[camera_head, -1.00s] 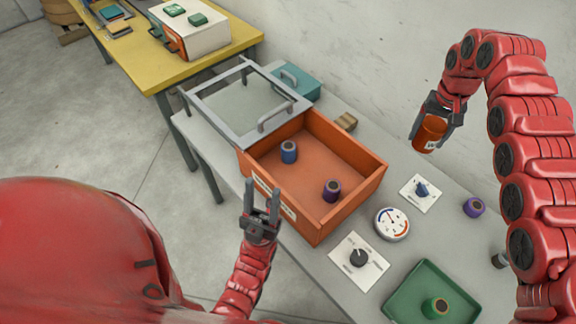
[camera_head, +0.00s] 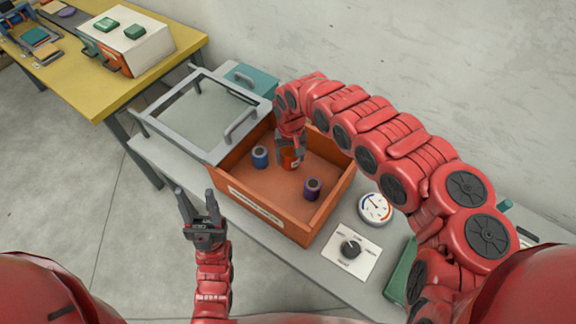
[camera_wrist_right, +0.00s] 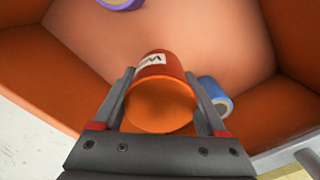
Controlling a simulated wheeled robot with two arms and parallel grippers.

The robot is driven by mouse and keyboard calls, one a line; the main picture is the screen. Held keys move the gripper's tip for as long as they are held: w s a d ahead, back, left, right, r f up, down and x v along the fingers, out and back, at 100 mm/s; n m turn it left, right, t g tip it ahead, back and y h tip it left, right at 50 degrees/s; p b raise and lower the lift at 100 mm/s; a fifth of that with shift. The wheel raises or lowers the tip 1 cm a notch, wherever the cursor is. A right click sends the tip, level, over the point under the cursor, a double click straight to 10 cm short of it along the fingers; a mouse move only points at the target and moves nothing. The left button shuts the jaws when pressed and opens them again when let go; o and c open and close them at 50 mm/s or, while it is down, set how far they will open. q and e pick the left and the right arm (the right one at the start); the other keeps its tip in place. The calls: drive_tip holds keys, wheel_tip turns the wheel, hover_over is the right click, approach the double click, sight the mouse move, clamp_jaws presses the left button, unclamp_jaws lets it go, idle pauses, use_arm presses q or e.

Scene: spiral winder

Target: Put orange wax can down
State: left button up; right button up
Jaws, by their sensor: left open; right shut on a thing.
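The orange wax can (camera_head: 291,158) is in my right gripper (camera_head: 290,150), inside the walls of the orange box (camera_head: 320,217). In the right wrist view the can (camera_wrist_right: 160,95) sits between the two fingers of my right gripper (camera_wrist_right: 165,100), its white label facing away. Whether its base touches the box floor I cannot tell. A blue spool (camera_head: 260,157) stands to its left and a purple spool (camera_head: 312,189) to its lower right in the box. My left gripper (camera_head: 195,213) is open and empty, outside the box at its lower left.
A framed glass lid (camera_head: 205,115) with a handle lies beside the box at the upper left. A gauge (camera_head: 375,207) and a dial panel (camera_head: 350,249) are on the grey table to the right. A green tray (camera_head: 400,272) is partly hidden by my right arm.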

sight(291, 165)
wheel_tip(291, 165, down, 4)
drive_tip(key=shift+s+r, duration=0.1)
drive_tip(key=shift+f, duration=0.55)
drive_tip(key=shift+d, duration=0.1)
drive_tip(key=shift+f, duration=0.15)
drive_tip(key=o, duration=1.5)
